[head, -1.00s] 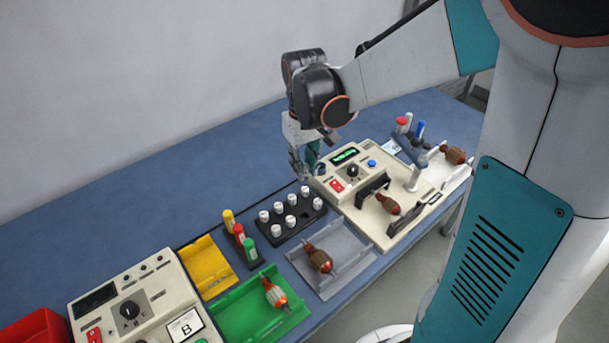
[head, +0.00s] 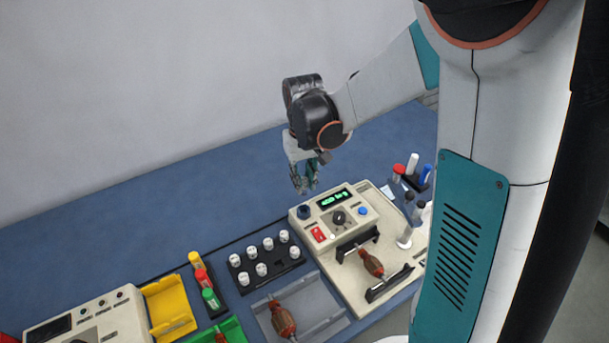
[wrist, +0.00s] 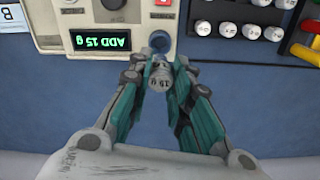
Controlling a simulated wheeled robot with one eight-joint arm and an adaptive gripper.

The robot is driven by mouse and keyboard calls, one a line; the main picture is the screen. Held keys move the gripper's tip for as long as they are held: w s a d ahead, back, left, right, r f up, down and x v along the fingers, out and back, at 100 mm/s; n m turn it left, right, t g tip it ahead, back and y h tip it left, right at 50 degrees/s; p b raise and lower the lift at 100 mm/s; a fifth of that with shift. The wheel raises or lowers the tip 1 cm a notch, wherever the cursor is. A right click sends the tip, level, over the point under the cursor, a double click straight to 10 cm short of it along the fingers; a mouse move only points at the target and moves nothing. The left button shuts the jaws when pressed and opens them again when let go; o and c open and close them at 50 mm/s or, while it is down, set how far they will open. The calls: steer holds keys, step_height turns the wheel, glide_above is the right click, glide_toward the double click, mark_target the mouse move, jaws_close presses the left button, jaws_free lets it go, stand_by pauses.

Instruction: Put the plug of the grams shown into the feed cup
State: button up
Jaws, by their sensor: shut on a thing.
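My gripper (head: 303,188) is shut on a grey plug (wrist: 160,78) marked 15 g, which shows between the fingertips in the wrist view. The feed cup (head: 304,212) is a dark round cup at the corner of the beige winding machine (head: 300,226); it also shows in the wrist view (wrist: 160,41), just past the plug. The plug is outside the cup, and its exact height above it is unclear. The machine's green display (wrist: 100,40) reads ADD 15 g, upside down in the wrist view.
A black rack (head: 247,287) of several white-topped plugs stands left of the machine. A brown armature (head: 372,262) lies across the machine's supports, another (head: 282,318) in a grey tray (head: 325,305). Red, white and blue items stand at right. Blue table behind the machine is clear.

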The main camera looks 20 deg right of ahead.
steer(key=shift+f+b, duration=1.7)
steer(key=shift+f, duration=0.8)
steer(key=shift+f+b, duration=1.6)
steer(key=shift+f, duration=0.25)
stand_by(1.2)
steer(key=o, duration=0.9)
steer(key=shift+c, duration=0.2)
step_height(320, 180, up, 12)
steer(key=shift+s+r, duration=0.1)
stand_by(0.3)
